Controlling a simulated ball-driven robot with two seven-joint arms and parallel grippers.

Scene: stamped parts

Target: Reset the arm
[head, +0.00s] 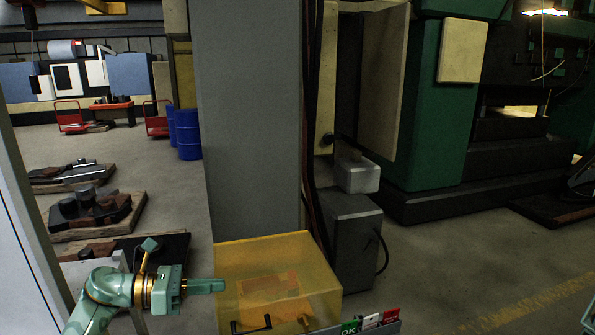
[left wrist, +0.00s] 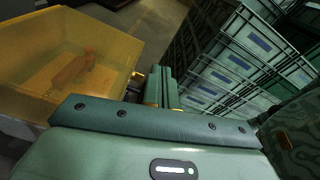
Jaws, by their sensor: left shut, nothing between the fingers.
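My left arm comes in at the bottom left of the head view. Its green gripper (head: 222,286) points right, with its fingers together and nothing between them. The fingertips are in front of or beside the left side of a yellow see-through bin (head: 290,262); I cannot tell whether they touch it. In the left wrist view the shut fingers (left wrist: 165,88) are at the centre, with the yellow bin (left wrist: 110,60) to their left. A reddish-brown shape shows dimly inside the bin. My right gripper is not in view.
Stacked grey-green crates (left wrist: 235,60) stand close to the right of the gripper in the left wrist view. A grey column (head: 250,120) rises behind the bin. A small holder with coloured cards (head: 370,321) is at the bottom. Pallets with metal parts (head: 95,208) lie at the left.

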